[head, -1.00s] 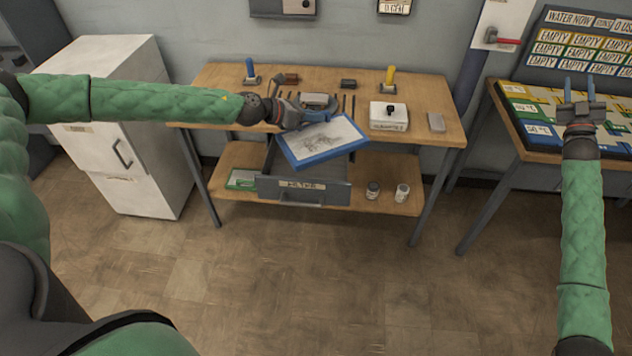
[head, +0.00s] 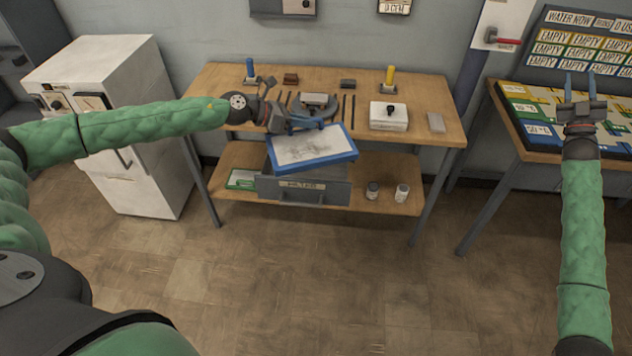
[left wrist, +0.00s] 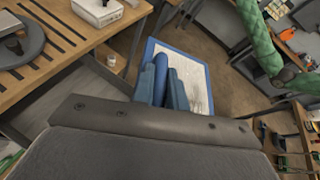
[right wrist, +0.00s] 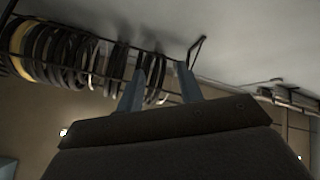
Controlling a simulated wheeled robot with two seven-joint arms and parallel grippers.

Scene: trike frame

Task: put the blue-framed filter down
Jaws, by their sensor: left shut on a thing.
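The blue-framed filter (head: 312,150) is a flat panel with a white, grey-smudged face. My left gripper (head: 290,123) is shut on its far edge and holds it in front of the bench, above the open drawer (head: 304,188). The filter is slightly tilted in the head view. In the left wrist view the filter (left wrist: 196,84) extends beyond the blue fingers (left wrist: 163,85). My right gripper (head: 579,88) is open and empty, raised in front of the table at the right; its parted fingers also show in the right wrist view (right wrist: 165,85).
The wooden bench (head: 228,82) holds a round grey plate, a white box (head: 388,117), and blue and yellow-handled tools. Two small jars (head: 402,193) stand on the lower shelf, right of the drawer. A white cabinet (head: 150,150) stands at the left. The floor in front is clear.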

